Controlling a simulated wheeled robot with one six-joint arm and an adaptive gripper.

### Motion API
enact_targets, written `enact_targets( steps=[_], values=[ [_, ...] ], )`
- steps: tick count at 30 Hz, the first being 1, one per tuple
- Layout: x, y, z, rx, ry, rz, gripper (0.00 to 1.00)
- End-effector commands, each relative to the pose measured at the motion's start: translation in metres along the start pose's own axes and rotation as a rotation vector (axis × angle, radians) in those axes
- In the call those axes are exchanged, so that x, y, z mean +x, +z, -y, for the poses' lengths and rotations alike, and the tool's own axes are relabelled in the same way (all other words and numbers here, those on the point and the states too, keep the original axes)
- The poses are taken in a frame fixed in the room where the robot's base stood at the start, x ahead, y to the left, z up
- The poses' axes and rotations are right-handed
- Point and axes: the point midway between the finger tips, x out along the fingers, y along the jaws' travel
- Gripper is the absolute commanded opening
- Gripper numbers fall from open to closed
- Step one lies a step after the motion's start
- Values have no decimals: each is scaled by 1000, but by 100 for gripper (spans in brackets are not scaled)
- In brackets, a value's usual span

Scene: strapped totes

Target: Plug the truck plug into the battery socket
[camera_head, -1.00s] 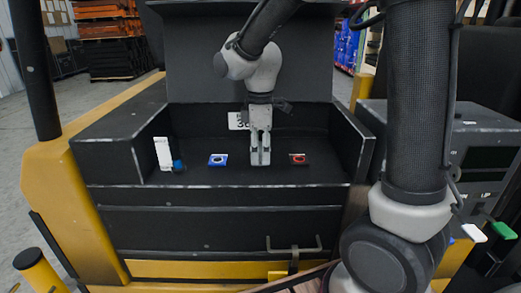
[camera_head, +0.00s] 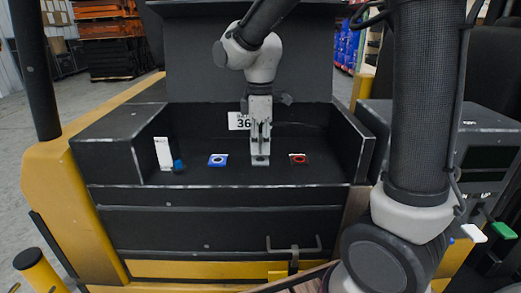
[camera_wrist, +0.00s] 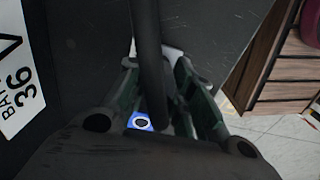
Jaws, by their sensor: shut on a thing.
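My gripper (camera_head: 260,143) points down in the middle of the open battery compartment. It is shut on the truck plug, whose body is mostly hidden by the fingers. In the wrist view a thick dark cable (camera_wrist: 149,75) runs down between the fingers. Just below the fingertips in the head view is a light grey socket plate (camera_head: 260,161); I cannot tell whether the plug touches it. A blue socket plate (camera_head: 217,160) lies to its left and a red socket plate (camera_head: 298,158) to its right. The blue plate also shows in the wrist view (camera_wrist: 140,121).
The compartment has raised side walls (camera_head: 350,140) and a tall raised lid behind. A white upright block (camera_head: 163,153) with a blue piece (camera_head: 179,165) stands at left. A "36" label (camera_head: 240,121) is behind my gripper. Green (camera_head: 503,230) and white (camera_head: 474,232) connectors are at far right.

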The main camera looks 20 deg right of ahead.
Motion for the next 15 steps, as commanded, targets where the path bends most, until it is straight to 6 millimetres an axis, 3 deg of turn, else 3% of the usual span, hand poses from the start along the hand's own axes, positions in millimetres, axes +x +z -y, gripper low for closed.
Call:
enact_targets(
  steps=[15],
  values=[
    [-21,0,0,0,1,-1,0]
  ],
)
